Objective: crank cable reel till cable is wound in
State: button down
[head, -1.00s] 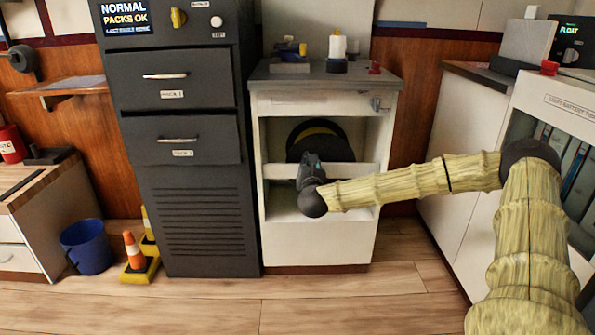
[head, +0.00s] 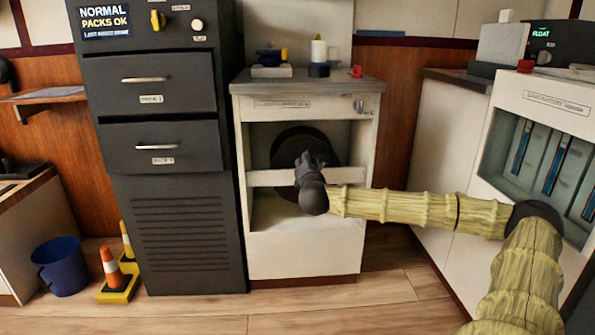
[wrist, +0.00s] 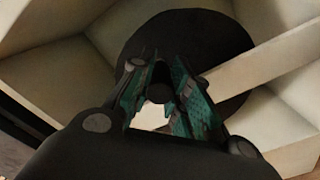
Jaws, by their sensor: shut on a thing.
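The cable reel (head: 290,145) is a dark round disc inside the open bay of a white cabinet (head: 305,259). In the wrist view the reel (wrist: 205,45) fills the space beyond my fingers. My gripper (head: 309,163) is in front of the reel, at the cabinet's white crossbar. In the wrist view my gripper (wrist: 160,85) has its teal-padded fingers on either side of a small dark round crank knob (wrist: 160,93), and is shut on it. The rest of the crank is hidden or blends into the dark disc. No cable shows clearly.
The white crossbar (head: 345,175) spans the bay close to my gripper. A dark drawer cabinet (head: 190,225) stands at left, with a cone (head: 111,268) and blue bucket (head: 62,266) beyond. A white counter (head: 431,170) stands at right. The floor in front is clear.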

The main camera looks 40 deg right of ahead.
jog(key=shift+s+d+f+m+b, duration=0.25)
jog(key=shift+s+d+m+b, duration=0.1)
jog(key=shift+m+b, duration=0.4)
jog(key=c, duration=1.3)
grip_release()
jog(key=shift+d, duration=0.15)
jog(key=shift+r, duration=0.1)
jog(key=shift+a, duration=0.2)
jog(key=shift+s+a+r, duration=0.1)
jog(key=shift+s+a, duration=0.1)
jog(key=v, duration=1.1)
jog(key=shift+s, duration=0.2)
